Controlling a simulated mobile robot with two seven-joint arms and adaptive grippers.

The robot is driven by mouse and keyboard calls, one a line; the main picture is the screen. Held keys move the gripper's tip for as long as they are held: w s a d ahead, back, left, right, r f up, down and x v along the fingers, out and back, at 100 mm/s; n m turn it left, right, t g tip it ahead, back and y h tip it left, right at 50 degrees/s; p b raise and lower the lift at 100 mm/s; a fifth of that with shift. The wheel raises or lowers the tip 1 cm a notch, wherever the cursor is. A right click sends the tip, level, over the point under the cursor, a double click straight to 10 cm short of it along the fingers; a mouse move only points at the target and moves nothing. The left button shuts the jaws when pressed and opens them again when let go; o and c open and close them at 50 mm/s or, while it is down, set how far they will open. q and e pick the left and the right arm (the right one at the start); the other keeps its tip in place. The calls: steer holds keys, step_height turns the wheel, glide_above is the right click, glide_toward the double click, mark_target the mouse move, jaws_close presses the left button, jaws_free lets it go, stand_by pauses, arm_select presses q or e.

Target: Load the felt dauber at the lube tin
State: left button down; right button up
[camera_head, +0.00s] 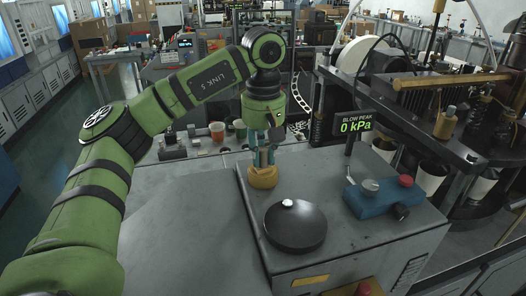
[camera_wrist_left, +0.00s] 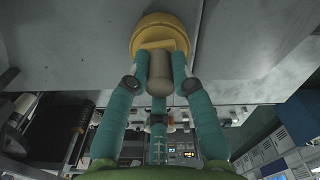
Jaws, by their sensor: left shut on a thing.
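My left gripper (camera_head: 263,158) points down over the yellow lube tin (camera_head: 263,181), which sits at the back left of the grey machine top. In the left wrist view my left gripper (camera_wrist_left: 160,82) has its teal fingers closed around a short tan-grey cylinder, the felt dauber (camera_wrist_left: 159,70). The round yellow tin (camera_wrist_left: 150,20) lies right beyond the dauber's end. The dauber's tip is hidden, so I cannot tell whether it touches inside the tin. In the head view the fingers hide most of the dauber. My right gripper is not in view.
A black dome with a pale knob (camera_head: 296,228) stands in front of the tin. A blue control box (camera_head: 378,203) is to the right, beside a display reading 0 kPa (camera_head: 356,124). Machinery fills the far right. The grey surface left of the tin is clear.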

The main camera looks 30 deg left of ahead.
mark_target(263, 149)
arm_select(q)
steer(key=shift+f, duration=0.1)
step_height(263, 149, up, 7)
steer(key=p, duration=0.6)
stand_by(0.9)
